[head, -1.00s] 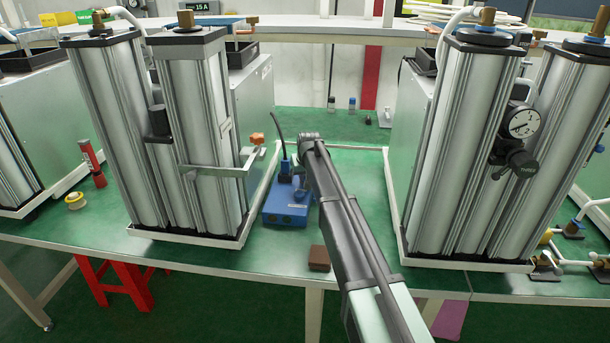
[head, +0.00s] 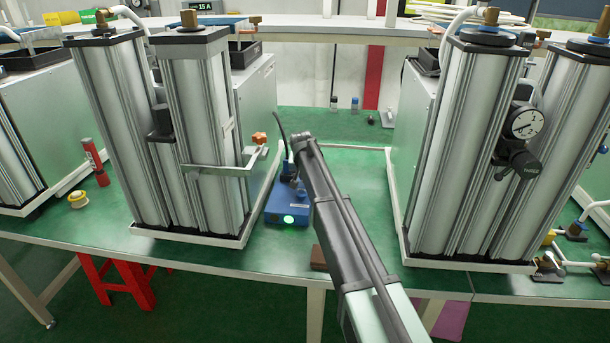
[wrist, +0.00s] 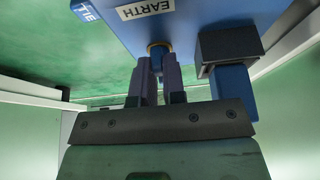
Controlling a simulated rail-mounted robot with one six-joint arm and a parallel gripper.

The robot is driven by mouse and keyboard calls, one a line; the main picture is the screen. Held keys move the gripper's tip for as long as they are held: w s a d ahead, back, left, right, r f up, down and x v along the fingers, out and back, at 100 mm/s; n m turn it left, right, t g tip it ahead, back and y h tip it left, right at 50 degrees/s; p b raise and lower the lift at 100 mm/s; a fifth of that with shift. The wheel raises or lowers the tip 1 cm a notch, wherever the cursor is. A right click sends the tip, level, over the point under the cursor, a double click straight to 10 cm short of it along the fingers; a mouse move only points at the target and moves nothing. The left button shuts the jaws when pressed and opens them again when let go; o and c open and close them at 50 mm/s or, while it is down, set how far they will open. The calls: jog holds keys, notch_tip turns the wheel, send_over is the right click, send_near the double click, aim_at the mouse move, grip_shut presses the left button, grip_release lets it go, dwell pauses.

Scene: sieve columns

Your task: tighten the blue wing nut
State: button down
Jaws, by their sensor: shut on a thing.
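The blue box (head: 287,215) stands on the green bench between the two column units, with a lit green light on its front. In the wrist view, the blue box (wrist: 205,20) fills the top and carries the labels EARTH and TIE. The blue wing nut (wrist: 157,58) sits at a brass ring below the EARTH label, largely covered by the fingers. My gripper (wrist: 157,80) is shut on it, one dark finger on each side. In the head view my arm hides the fingertips and the nut.
A black block with a blue part (wrist: 230,75) juts from the box close to my right finger. A column unit (head: 190,140) with a metal bracket and orange knob (head: 259,138) stands left. Another column unit (head: 465,150) stands right.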

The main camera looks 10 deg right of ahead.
jog(key=c, duration=1.2)
grip_release()
jog(key=shift+r, duration=0.1)
jog(key=p+v, duration=1)
jog(key=shift+s+r, duration=0.2)
jog(key=shift+r, duration=0.05)
